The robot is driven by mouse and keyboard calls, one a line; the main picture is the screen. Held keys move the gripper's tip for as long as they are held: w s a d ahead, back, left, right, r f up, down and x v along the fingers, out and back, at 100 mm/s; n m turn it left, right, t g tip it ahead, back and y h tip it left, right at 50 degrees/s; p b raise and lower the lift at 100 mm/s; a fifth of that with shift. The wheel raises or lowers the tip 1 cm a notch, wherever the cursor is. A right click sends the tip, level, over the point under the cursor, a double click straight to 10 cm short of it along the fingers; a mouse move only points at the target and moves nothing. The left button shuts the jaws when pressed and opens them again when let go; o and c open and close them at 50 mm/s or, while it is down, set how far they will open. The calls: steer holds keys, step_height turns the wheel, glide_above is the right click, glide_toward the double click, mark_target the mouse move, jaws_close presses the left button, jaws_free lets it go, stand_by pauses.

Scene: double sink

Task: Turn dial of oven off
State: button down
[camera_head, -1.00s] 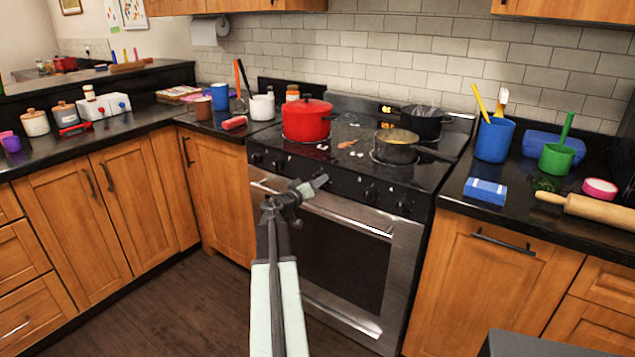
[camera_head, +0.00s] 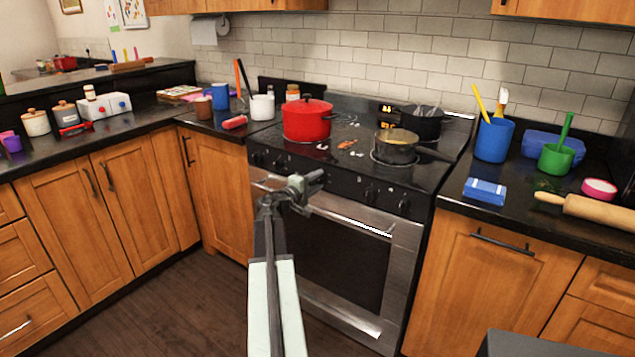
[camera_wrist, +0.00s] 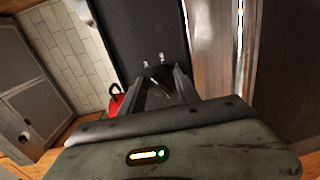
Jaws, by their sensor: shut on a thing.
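The oven (camera_head: 345,260) stands in the middle of the head view, with black dials along its front panel. Two dials (camera_head: 370,192) show right of my gripper and two (camera_head: 277,161) show left of it. My gripper (camera_head: 318,178) is at the front panel, between these pairs. In the wrist view my gripper (camera_wrist: 160,84) has its fingers close together at the dark panel, shut on a dial that is mostly hidden between them. Two small pale-tipped dials (camera_wrist: 153,59) show beyond the fingertips. I cannot read the held dial's angle.
A red pot (camera_head: 306,122), a grey pan (camera_head: 396,148) and a black pot (camera_head: 424,122) stand on the stovetop above the panel. The oven handle (camera_head: 350,220) runs just below my gripper. The floor in front is clear.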

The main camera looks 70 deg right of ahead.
steer(key=n, duration=0.5)
steer(key=n+g+b, duration=0.1)
steer(key=n, duration=0.4)
steer(key=shift+w+n, duration=0.1)
steer(key=shift+n, duration=0.2)
stand_by(0.4)
steer(key=c, duration=0.9)
jaws_free()
steer(key=v, duration=0.7)
steer(key=shift+w+a, duration=0.1)
steer(key=shift+a, duration=0.25)
